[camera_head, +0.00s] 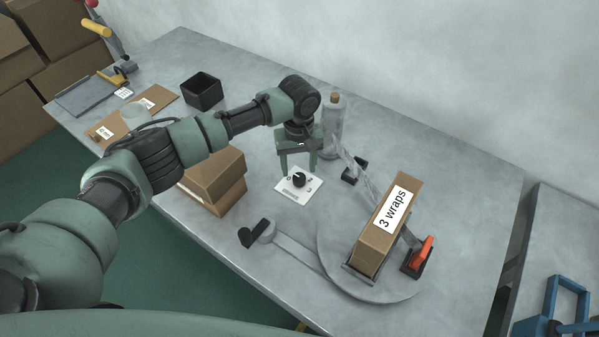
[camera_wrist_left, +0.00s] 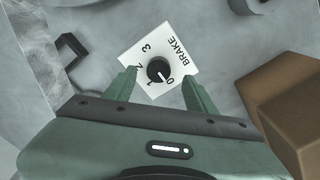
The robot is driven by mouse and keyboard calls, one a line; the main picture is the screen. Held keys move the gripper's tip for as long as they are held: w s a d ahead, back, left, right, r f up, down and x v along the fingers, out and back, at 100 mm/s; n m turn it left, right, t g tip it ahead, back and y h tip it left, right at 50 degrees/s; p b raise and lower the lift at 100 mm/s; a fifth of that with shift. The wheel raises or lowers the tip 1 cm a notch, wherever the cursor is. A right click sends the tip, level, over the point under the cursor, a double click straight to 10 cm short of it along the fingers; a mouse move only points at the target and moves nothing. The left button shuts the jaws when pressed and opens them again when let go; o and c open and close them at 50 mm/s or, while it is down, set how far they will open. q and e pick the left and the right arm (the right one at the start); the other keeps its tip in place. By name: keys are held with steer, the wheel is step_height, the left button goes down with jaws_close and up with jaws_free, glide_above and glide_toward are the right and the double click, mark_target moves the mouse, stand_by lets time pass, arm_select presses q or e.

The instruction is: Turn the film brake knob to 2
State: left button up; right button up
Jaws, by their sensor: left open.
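The film brake knob (camera_head: 299,180) is a small round black knob on a white square plate (camera_head: 288,191) lying on the grey table. In the left wrist view the knob (camera_wrist_left: 158,70) sits among the marks 0, 1, 2 and 3, with the word BRAKE along one edge of the plate (camera_wrist_left: 180,48). Its white pointer line seems to aim near 0. My left gripper (camera_head: 298,164) is open above the knob, pointing down. In the wrist view its green fingers (camera_wrist_left: 159,79) stand on either side of the knob, apart from it. My right gripper is not in view.
A carton marked "3 wraps" (camera_head: 388,225) stands on a round turntable (camera_head: 335,262) to the right. Brown boxes (camera_head: 215,180) are close left of the knob plate. A clear film roll (camera_head: 334,125) stands behind it. A black bin (camera_head: 202,91) is farther back.

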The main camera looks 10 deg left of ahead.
mark_target(299, 177)
arm_select(q)
step_height(299, 177, down, 3)
steer(key=shift+w, duration=0.1)
steer(key=shift+f, duration=0.75)
jaws_close()
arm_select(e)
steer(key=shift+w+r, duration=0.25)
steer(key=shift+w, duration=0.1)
